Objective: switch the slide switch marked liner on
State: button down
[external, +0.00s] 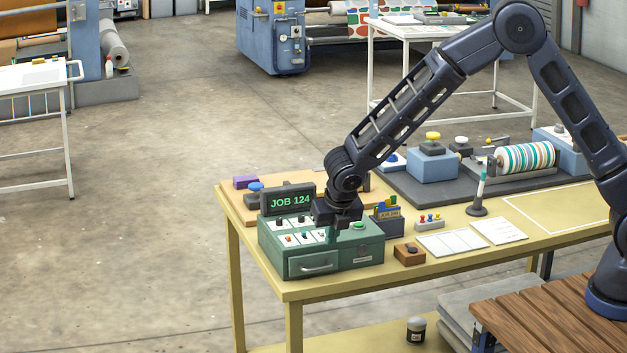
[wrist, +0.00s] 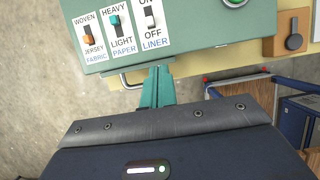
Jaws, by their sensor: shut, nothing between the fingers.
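The green console (external: 306,245) stands on the table's near left end. Its liner slide switch (wrist: 151,19) is at the top of the wrist view, on a white label reading ON, OFF and LINER.
The fabric switch (wrist: 89,39) and paper switch (wrist: 115,24) lie left of the liner switch. A green round button (wrist: 235,2) is to its right. A JOB 124 display (external: 289,201) rises behind the panel. A drawer handle (external: 319,268) sticks out at the console's front.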

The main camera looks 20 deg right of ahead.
aim_at(323, 236)
jog(key=shift+w, duration=2.05)
jog(key=shift+w, duration=0.95)
jog(key=shift+s, duration=0.55)
jog(key=s, duration=0.3)
jog(key=v, duration=1)
